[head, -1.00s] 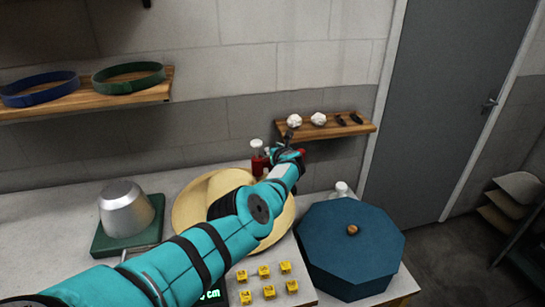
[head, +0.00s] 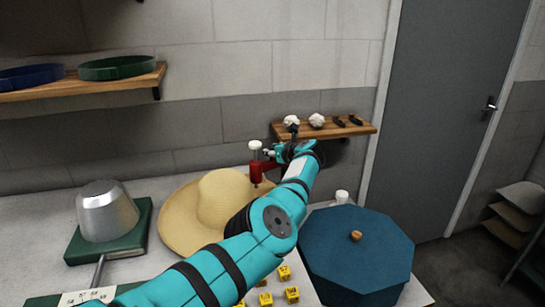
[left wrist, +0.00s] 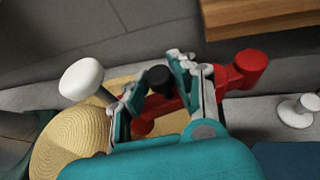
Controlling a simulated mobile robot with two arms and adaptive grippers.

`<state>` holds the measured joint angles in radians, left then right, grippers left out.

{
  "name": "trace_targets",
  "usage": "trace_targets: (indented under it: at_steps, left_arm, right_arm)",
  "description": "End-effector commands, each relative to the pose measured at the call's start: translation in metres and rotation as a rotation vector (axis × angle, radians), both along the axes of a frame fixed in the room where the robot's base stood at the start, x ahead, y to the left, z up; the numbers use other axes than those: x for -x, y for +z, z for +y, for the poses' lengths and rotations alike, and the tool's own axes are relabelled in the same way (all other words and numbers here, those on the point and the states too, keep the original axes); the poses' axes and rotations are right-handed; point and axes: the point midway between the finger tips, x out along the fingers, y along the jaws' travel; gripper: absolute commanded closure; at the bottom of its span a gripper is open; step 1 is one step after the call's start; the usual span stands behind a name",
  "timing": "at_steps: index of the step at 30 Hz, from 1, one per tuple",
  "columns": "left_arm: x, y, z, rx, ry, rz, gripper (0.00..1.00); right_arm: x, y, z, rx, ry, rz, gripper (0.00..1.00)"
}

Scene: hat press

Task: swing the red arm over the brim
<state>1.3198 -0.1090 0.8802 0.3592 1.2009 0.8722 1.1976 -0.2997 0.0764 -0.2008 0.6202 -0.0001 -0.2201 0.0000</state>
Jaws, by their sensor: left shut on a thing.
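The red arm (head: 262,172) stands at the back right of the straw hat (head: 226,198), with a white knob (head: 255,145) at its post. In the left wrist view the red arm (left wrist: 225,78) runs from a round red end at the right to beside the straw brim (left wrist: 70,142), where straw shows behind it. My left gripper (head: 275,157) is shut at the red arm; in the left wrist view its fingers (left wrist: 155,92) stand on either side of a black knob (left wrist: 159,78). My forearm hides the hat's front right. My right gripper is not in view.
A metal hat block (head: 107,210) on a green base stands left of the hat. A wooden shelf (head: 345,130) hangs close behind my left gripper.

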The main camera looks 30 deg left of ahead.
Motion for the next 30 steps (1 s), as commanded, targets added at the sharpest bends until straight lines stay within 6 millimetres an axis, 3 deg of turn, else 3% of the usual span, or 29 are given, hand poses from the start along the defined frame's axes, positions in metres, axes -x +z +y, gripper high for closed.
trace_targets:
  at_steps: [8, 9, 15, 23, 30]
  left_arm:
    - [0.0, -0.001, -0.003, 0.002, -0.003, 0.002, 1.0]
    - [0.0, -0.001, -0.003, 0.002, -0.003, 0.002, 0.74]
    - [0.0, -0.001, -0.002, 0.001, -0.003, 0.002, 0.51]
    - [0.0, 0.0, -0.001, 0.001, -0.001, 0.002, 0.51]
    - [0.0, 0.033, -0.002, 0.003, 0.0, -0.004, 0.51]
  right_arm:
    - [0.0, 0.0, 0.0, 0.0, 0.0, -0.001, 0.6]
    - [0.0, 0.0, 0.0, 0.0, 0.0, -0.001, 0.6]
    - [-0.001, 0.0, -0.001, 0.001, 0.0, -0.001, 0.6]
    - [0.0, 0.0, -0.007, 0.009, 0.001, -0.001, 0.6]
    - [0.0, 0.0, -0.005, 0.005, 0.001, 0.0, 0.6]
